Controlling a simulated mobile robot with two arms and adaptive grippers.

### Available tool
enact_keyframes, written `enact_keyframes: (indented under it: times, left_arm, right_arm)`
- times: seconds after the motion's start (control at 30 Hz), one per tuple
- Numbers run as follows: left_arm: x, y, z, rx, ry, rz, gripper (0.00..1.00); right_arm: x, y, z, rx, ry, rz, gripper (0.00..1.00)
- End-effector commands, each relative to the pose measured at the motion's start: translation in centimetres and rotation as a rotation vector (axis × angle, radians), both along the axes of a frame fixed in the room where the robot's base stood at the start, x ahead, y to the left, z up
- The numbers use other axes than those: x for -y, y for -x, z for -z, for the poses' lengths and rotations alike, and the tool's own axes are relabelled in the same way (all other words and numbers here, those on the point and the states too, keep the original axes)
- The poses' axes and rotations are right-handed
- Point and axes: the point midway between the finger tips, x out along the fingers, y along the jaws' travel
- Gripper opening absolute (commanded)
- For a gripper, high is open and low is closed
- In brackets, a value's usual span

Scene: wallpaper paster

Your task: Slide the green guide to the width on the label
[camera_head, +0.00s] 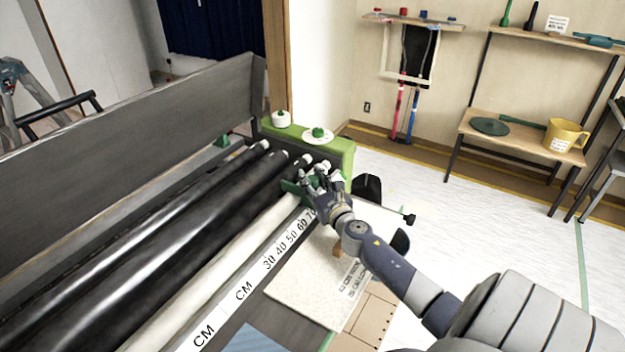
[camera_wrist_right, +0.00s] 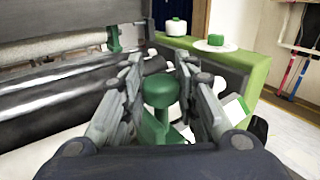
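The green guide (camera_head: 290,187) sits at the far end of the white ruler strip (camera_head: 243,291), close to the 70 mark. In the wrist view its round green knob (camera_wrist_right: 160,92) stands between my right gripper's fingers. My right gripper (camera_head: 318,178) is open around the knob, with gaps visible on both sides in the wrist view (camera_wrist_right: 161,68). The ruler shows CM and numbers from 30 to 70. A beige sheet (camera_head: 300,287) beside the ruler carries a printed label (camera_head: 353,279), too small to read. My left gripper is not in view.
Dark rollers (camera_head: 130,240) and a pale roller (camera_head: 225,255) run beside the ruler. The machine's green end housing (camera_head: 335,150) stands just beyond my right gripper. A shelf (camera_head: 515,140) with a yellow jug (camera_head: 566,136) is at the right. The white floor between is mostly clear.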

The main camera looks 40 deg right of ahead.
Motion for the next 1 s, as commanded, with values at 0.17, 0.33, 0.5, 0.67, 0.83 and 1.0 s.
enact_keyframes:
  times: [0.17, 0.33, 0.5, 0.67, 0.83, 1.0]
  left_arm:
    - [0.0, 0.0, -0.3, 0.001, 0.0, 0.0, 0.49]
    - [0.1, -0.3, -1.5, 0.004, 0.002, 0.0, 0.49]
    - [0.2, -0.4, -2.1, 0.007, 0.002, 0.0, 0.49]
    - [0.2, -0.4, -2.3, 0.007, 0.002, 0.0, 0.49]
    - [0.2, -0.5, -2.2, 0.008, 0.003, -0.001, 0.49]
    - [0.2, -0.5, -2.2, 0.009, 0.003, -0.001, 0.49]
  right_arm:
    - [-0.8, 0.2, 0.0, -0.002, -0.002, -0.002, 0.0]
    - [-4.7, 1.3, 0.0, -0.004, -0.004, -0.006, 0.0]
    - [-8.3, 2.4, 0.1, -0.004, -0.003, -0.005, 0.0]
    - [-9.7, 2.8, 0.1, -0.003, -0.001, -0.003, 0.0]
    - [-9.8, 2.8, 0.2, -0.003, 0.0, -0.002, 0.0]
    - [-9.7, 2.8, 0.2, -0.003, -0.001, -0.002, 0.39]
